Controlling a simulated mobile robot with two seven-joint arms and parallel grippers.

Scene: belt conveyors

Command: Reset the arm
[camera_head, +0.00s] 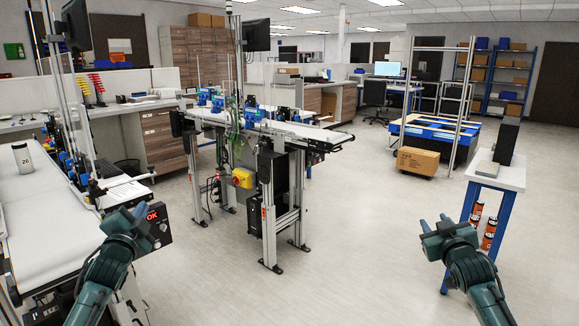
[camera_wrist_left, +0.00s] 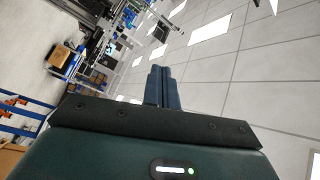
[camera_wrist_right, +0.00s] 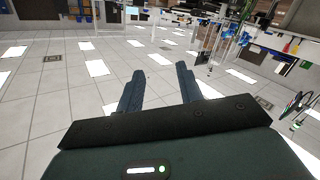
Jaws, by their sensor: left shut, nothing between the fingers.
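My right gripper (camera_head: 434,224) is raised over open floor, left of the small white table. In the right wrist view its two fingers (camera_wrist_right: 160,92) stand apart with nothing between them.
A middle conveyor (camera_head: 300,130) on metal legs stands ahead. A small white table (camera_head: 505,174) is at the right, with orange bottles (camera_head: 489,234) below. A cardboard box (camera_head: 417,161) is further back. The central floor is clear.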

